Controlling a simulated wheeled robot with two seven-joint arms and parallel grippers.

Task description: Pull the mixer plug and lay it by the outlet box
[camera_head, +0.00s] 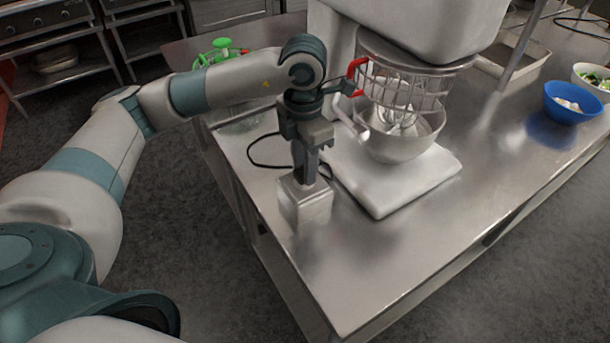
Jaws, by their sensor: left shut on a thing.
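The outlet box (304,205) is a small grey metal block on the steel counter near its left front edge. My left gripper (304,178) points straight down at the top of this box and is shut on the mixer plug, which its fingers hide. I cannot tell whether the plug is seated in the box or just above it. The black cord (262,165) loops on the counter to the left of the gripper and also shows at its right. The white stand mixer (403,188), with a steel bowl (400,146) and wire guard, stands right behind the box. My right gripper is not in view.
The steel counter (380,265) is bare in front and to the right of the box. A blue bowl (571,103) and a white bowl of greens (592,78) are at the far right.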

